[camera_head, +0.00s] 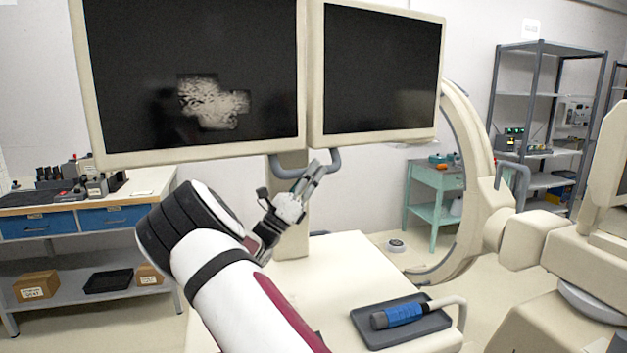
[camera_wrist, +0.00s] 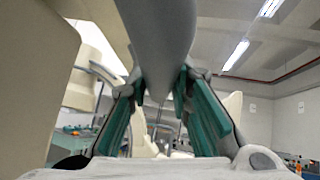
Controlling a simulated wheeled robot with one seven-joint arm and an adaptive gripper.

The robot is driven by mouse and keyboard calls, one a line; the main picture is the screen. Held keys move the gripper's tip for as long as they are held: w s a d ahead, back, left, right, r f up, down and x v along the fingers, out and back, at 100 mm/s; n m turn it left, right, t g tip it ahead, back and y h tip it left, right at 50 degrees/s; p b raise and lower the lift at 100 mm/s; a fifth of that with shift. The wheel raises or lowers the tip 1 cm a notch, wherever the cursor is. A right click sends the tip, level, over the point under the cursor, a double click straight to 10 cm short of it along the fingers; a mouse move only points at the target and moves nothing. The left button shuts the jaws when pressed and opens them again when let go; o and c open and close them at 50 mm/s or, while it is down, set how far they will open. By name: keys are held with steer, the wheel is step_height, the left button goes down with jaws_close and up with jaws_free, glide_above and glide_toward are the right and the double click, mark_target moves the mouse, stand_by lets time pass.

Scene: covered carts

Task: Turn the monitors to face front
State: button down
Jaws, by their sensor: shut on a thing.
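Two monitors with cream frames and dark screens stand side by side on a cream column (camera_head: 290,215). The left monitor (camera_head: 130,70) is larger in view and shows a pale grey patch on its screen. The right monitor (camera_head: 380,60) is angled a little differently from it. A grey handle (camera_head: 345,158) hangs below the monitors' inner edges. My gripper (camera_head: 318,172) is raised to this handle and shut on it. In the wrist view the grey handle bar (camera_wrist: 162,40) passes between the green-padded fingers of my gripper (camera_wrist: 160,95). The exact finger contact is partly hidden.
The cream cart top (camera_head: 330,265) carries a dark tray (camera_head: 425,325) with a blue-wrapped cylinder (camera_head: 400,313). A large cream C-shaped arm (camera_head: 470,230) stands at right. A workbench (camera_head: 75,220) is at left, with a green side table (camera_head: 430,190) and grey shelves (camera_head: 535,95) behind.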

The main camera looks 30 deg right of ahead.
steer(key=shift+w+a+m+g+b, duration=0.15)
steer(key=shift+a+m+g+b, duration=0.45)
steer(key=shift+g, duration=0.6)
steer(key=shift+w+a+m+g+b, duration=0.15)
steer(key=shift+a+m+g+b, duration=0.25)
steer(key=shift+a+g, duration=0.6)
steer(key=shift+d, duration=0.2)
steer(key=c, duration=1.4)
jaws_free()
steer(key=shift+c, duration=0.2)
steer(key=v, duration=1.2)
steer(key=shift+f, duration=0.1)
